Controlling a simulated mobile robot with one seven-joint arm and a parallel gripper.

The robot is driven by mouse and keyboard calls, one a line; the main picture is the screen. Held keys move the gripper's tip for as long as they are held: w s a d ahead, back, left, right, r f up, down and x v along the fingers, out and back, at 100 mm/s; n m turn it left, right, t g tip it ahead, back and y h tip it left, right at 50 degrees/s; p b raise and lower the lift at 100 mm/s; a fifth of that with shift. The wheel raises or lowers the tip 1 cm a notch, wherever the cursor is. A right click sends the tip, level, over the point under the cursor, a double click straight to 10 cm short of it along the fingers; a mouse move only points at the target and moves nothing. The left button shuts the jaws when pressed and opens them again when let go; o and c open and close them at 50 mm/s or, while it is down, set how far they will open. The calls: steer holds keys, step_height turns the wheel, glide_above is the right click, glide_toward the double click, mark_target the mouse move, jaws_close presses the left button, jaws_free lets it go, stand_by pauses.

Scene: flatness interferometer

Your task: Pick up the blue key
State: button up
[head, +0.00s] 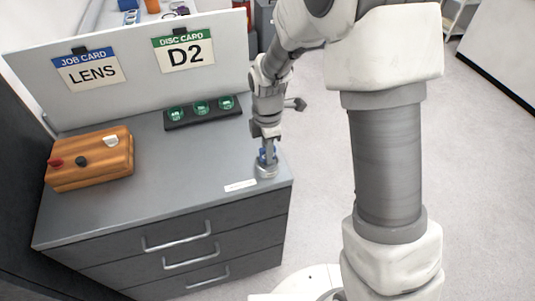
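My gripper (266,148) points down at the right front corner of the grey cabinet top. A small blue thing (263,156), likely the blue key, shows right at my fingertips, above or in a round silver holder (267,171). My fingers hide much of it, so its full shape is unclear. I cannot tell whether the fingers are closed on it or around it with a gap.
A wooden box (90,160) with red, black and white knobs is at the left. A black rack (203,117) with green discs lies before an upright panel (128,72) bearing two cards. A white label (240,186) is beside the holder. The middle top is clear.

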jaws_close()
